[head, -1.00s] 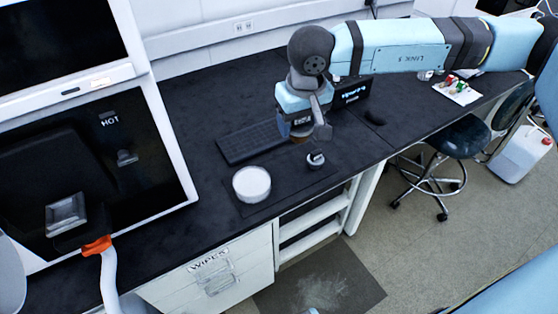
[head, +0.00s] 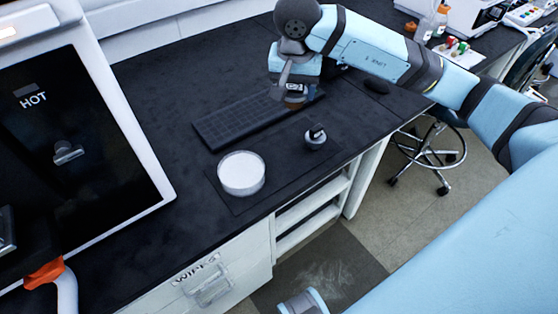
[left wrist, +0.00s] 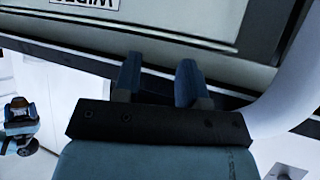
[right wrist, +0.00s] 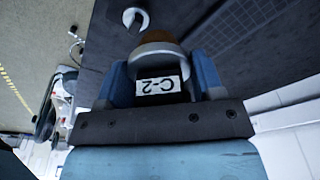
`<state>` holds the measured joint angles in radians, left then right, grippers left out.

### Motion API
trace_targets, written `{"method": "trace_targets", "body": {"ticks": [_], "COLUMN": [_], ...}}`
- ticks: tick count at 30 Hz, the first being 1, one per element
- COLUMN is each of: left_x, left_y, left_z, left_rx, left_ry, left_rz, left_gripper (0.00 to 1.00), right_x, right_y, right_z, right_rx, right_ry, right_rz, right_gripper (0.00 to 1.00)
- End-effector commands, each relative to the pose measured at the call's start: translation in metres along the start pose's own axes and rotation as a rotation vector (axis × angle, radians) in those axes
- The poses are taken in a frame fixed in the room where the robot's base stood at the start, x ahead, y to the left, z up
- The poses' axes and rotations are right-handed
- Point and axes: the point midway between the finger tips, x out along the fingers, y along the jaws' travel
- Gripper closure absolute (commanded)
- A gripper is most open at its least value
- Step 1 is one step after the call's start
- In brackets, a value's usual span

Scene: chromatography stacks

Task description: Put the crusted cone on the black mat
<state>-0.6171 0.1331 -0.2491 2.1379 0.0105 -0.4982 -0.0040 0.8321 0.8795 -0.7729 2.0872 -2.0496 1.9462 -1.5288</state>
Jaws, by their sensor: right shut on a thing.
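The crusted cone (right wrist: 160,50) is in my right gripper (right wrist: 165,80), with a grey rim, a brownish end and a white "C-2" label. In the head view, my right gripper (head: 293,98) is shut on it over the keyboard's right end; the cone is mostly hidden there. The black mat (head: 280,173) lies at the bench's front edge, left of and nearer than the gripper. A white round dish (head: 241,173) and a small grey round piece with a dark tag (head: 317,138) rest on it. My left gripper (left wrist: 158,75) is open and empty, facing a drawer front.
A black keyboard (head: 250,120) lies behind the mat. A dark mouse (head: 376,86) is to its right. A panel marked "HOT" (head: 75,130) stands at left. The wipes drawer (head: 205,280) and open shelves (head: 310,215) are below the bench edge. Bench left of the mat is clear.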

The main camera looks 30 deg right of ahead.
Motion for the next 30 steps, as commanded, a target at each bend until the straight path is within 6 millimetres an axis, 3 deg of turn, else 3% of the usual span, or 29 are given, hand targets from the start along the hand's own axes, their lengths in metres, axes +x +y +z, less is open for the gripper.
{"method": "trace_targets", "body": {"ticks": [15, 26, 30], "left_x": [0.006, 0.005, 0.006], "left_y": [0.001, 0.002, 0.002], "left_z": [0.005, -0.001, 0.002], "left_rx": [0.000, -0.003, -0.003], "left_ry": [0.013, 0.028, 0.027], "left_rz": [0.004, 0.007, 0.009], "left_gripper": [0.62, 0.62, 0.62], "right_x": [0.126, 0.161, 0.183], "right_y": [0.001, 0.000, 0.000], "right_z": [0.020, 0.025, 0.029], "right_rx": [0.001, 0.000, 0.000], "right_ry": [-0.004, -0.002, -0.004], "right_rz": [0.002, 0.000, 0.001], "right_gripper": [0.68, 0.68, 0.68]}}
